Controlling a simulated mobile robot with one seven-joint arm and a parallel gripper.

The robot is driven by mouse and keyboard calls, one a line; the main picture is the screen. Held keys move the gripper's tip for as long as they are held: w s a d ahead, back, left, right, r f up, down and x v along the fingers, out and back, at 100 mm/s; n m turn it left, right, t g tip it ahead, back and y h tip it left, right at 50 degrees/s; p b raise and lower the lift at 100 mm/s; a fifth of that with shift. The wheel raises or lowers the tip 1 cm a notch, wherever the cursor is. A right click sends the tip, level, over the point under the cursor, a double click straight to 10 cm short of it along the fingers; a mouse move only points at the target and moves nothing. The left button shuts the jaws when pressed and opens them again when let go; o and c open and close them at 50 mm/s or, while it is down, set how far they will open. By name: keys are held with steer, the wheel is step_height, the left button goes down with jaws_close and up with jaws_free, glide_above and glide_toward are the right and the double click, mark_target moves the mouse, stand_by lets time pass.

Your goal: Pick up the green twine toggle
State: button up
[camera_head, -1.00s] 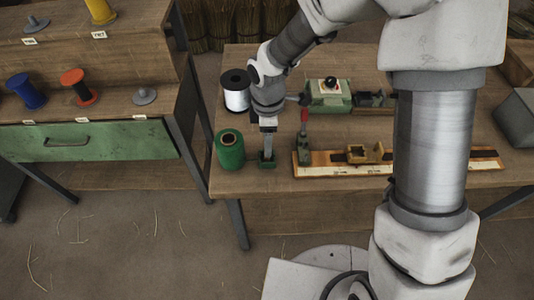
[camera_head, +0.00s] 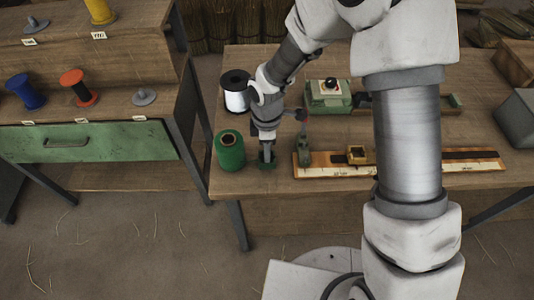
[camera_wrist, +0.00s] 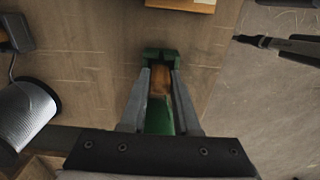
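The green twine toggle (camera_head: 268,166) appears as a small dark green piece on the bench, below my gripper (camera_head: 267,155) in the head view. In the wrist view a green end block (camera_wrist: 160,55) shows at my fingertips, with a brown part and more green nearer the palm. My gripper (camera_wrist: 160,76) points down, its two fingers apart on either side of the brown part. Whether they touch it is unclear. The fingers and wrist partly hide the piece.
A green twine spool (camera_head: 230,152) stands close left, and a white wire spool (camera_head: 237,92) behind it. The bench front is clear.

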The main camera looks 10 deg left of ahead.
jaws_close()
steer(key=shift+r, duration=0.15)
